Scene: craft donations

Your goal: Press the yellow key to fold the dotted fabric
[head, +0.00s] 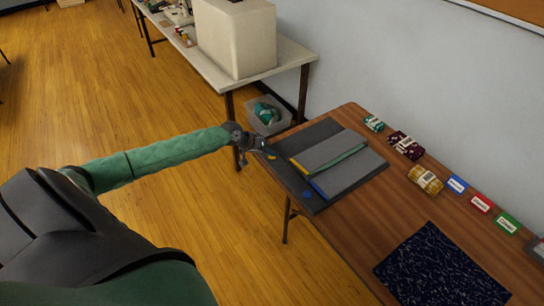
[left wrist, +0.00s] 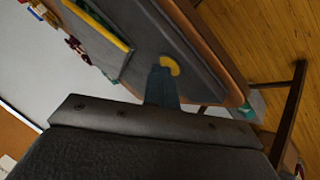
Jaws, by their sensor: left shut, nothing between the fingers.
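A grey folding board (head: 360,177) with flaps lies at the far left end of the wooden table; its raised flaps show green, yellow and blue edges. The yellow key (head: 271,156) is on the board's left strip, and a blue key (head: 307,194) sits nearer. My left gripper (head: 261,147) is shut and empty, right by the yellow key. In the left wrist view its fingers (left wrist: 162,84) partly cover the yellow key (left wrist: 172,65); I cannot tell whether they touch. I see no dotted fabric on the board. My right gripper is out of view.
A dark navy cloth with pale marks (head: 432,268) lies flat at the front. Teal (head: 374,124), maroon dotted (head: 405,145) and yellow (head: 425,180) bundles line the wall side, beside blue (head: 456,184), red (head: 481,203) and green (head: 507,222) cards. A bin (head: 268,118) stands behind.

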